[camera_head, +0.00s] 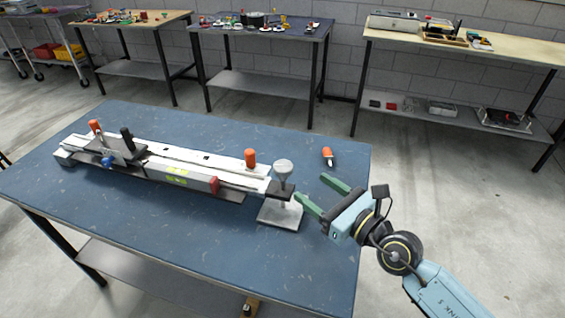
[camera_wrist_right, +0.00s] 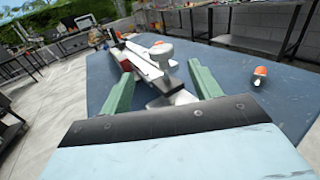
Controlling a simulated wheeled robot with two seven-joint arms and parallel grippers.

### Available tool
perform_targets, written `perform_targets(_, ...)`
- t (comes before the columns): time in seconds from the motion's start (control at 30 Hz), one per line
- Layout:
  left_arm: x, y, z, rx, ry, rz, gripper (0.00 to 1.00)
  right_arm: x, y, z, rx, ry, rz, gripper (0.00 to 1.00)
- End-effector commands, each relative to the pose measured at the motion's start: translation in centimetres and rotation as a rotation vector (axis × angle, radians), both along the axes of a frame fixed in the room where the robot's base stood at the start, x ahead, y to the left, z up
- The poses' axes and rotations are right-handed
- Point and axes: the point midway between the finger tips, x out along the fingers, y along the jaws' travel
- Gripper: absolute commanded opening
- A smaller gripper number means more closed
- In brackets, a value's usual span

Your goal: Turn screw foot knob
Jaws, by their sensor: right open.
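The screw foot knob (camera_head: 283,168) is a pale grey round knob on an upright screw at the right end of a long white-and-grey fixture (camera_head: 190,163). A flat square foot plate (camera_head: 280,214) sits below it on the blue table. My right gripper (camera_head: 322,193) is open, with green fingers, just right of the screw, apart from it and empty. In the right wrist view the knob (camera_wrist_right: 161,55) shows ahead, between and beyond the two fingers (camera_wrist_right: 160,88). My left gripper is not in view.
The blue table (camera_head: 120,240) is mostly clear around the fixture. An orange-and-white object (camera_head: 327,156) lies behind my right gripper; it also shows in the right wrist view (camera_wrist_right: 260,75). Orange knobs (camera_head: 250,158) stand up from the fixture. Other workbenches (camera_head: 262,30) line the back wall.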

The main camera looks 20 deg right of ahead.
Motion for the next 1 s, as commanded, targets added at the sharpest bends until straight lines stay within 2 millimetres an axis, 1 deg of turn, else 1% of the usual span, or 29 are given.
perform_targets(0.03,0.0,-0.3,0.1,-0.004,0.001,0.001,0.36,1.0,0.4,0.2,0.004,-0.004,-0.002,0.63)
perform_targets(0.17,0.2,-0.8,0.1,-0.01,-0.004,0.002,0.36,3.3,1.6,0.2,0.004,-0.002,-0.002,0.63)
perform_targets(0.3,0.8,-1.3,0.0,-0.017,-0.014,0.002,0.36,5.8,2.8,0.1,0.006,-0.003,-0.002,0.63)
perform_targets(0.5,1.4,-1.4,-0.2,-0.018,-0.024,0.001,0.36,8.5,4.1,0.0,0.005,-0.001,-0.002,0.63)
perform_targets(0.7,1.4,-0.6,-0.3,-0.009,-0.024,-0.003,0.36,9.7,4.7,0.0,0.004,0.0,-0.002,0.63)
perform_targets(0.87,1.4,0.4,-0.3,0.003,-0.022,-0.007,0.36,9.9,4.8,0.1,0.004,0.0,-0.002,0.63)
perform_targets(1.0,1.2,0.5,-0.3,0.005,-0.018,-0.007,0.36,9.8,4.7,0.1,0.004,0.0,-0.002,0.63)
